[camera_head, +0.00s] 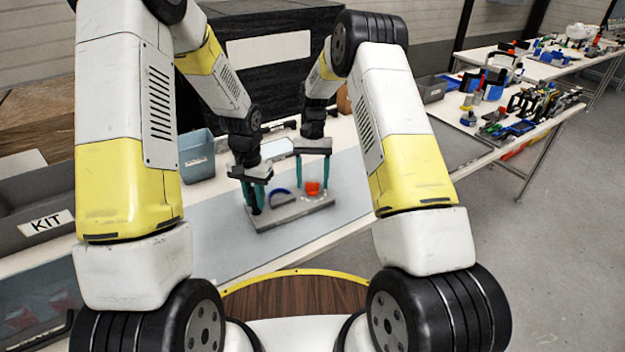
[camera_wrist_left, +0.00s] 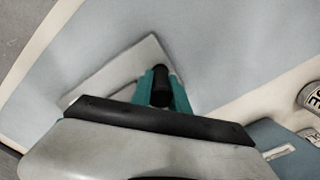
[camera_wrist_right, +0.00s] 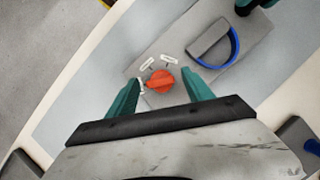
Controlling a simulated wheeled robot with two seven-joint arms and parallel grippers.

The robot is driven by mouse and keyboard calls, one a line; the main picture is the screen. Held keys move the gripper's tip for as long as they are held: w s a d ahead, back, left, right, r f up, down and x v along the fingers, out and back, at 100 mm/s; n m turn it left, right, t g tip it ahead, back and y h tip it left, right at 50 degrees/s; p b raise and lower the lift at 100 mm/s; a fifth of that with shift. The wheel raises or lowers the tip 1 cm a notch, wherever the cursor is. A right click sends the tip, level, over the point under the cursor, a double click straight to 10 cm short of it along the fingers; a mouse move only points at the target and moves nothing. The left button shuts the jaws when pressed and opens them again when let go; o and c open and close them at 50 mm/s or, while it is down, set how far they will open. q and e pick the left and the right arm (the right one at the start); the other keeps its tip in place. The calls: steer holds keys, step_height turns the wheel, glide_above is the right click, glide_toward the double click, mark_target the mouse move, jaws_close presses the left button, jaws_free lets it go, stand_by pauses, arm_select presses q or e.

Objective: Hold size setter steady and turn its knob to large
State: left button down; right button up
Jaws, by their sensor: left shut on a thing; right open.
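The size setter (camera_head: 292,214) is a flat grey plate lying on the blue-grey mat. It carries a red-orange knob (camera_wrist_right: 160,80), a blue arch (camera_wrist_right: 232,45) and a black upright post (camera_wrist_left: 160,88). Small white labels (camera_wrist_right: 158,61) stand beside the knob; their text is too small to read. My left gripper (camera_head: 255,200) is shut on the black post at the plate's left end. My right gripper (camera_wrist_right: 160,95) is open, with its teal fingers on either side of the knob and apart from it. The knob also shows between those fingers in the head view (camera_head: 312,188).
A blue-grey bin (camera_head: 197,157) stands on the table left of my left gripper. A grey KIT box (camera_head: 40,225) is at the far left. The mat (camera_head: 225,240) is clear in front of the plate. Another table (camera_head: 450,140) with tools is at the right.

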steer(key=v, duration=1.2)
arm_select(q)
steer(key=c, duration=1.2)
jaws_free()
step_height(320, 180, up, 19)
